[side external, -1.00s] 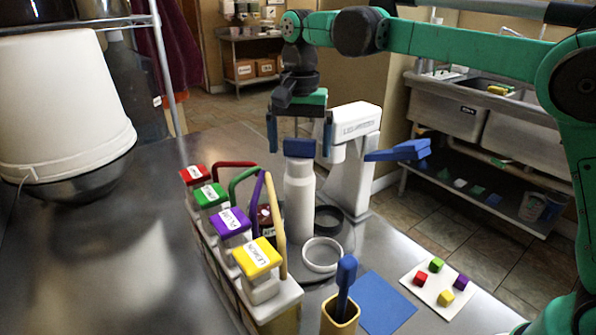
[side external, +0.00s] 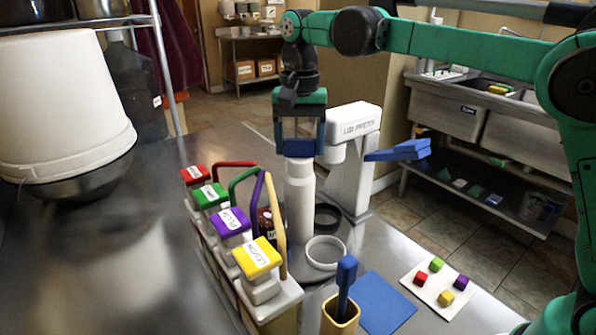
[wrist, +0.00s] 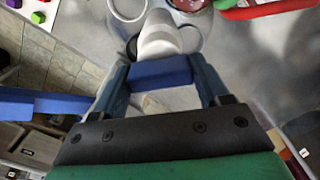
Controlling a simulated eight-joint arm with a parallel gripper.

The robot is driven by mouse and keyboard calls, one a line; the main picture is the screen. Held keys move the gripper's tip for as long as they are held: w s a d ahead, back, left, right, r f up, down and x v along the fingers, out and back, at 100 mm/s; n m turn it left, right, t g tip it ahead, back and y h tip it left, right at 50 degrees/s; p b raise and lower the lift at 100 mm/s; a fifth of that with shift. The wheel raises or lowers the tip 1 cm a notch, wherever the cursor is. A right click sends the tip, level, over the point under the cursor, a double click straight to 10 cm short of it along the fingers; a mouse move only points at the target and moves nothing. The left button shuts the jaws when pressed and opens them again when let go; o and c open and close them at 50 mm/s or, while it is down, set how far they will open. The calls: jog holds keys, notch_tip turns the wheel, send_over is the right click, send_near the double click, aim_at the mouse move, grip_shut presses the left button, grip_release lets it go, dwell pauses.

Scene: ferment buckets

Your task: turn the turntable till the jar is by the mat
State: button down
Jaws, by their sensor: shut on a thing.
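The turntable (side external: 347,243) is a grey disc. It carries a white ring (side external: 325,253), a dark ring (side external: 328,216) and a white bottle-shaped post (side external: 299,208) with a blue block (side external: 299,148) on top. A dark red-brown jar (side external: 265,222) stands at its left, partly hidden by bottle handles; a dark red round thing (wrist: 190,4) at the wrist view's top edge may be it. The blue mat (side external: 377,305) lies flat in front of the turntable. My gripper (side external: 299,150) points down, shut on the blue block, which also shows between the fingers in the wrist view (wrist: 161,72).
A caddy of bottles with red, green, purple and yellow (side external: 257,257) caps stands close left of the turntable. A yellow cup (side external: 340,316) with a blue-handled tool is in front, beside the mat. A card with coloured cubes (side external: 440,287) lies right.

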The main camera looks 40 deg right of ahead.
jog(key=shift+n, duration=8.4)
grip_release()
jog(key=shift+r, duration=2.85)
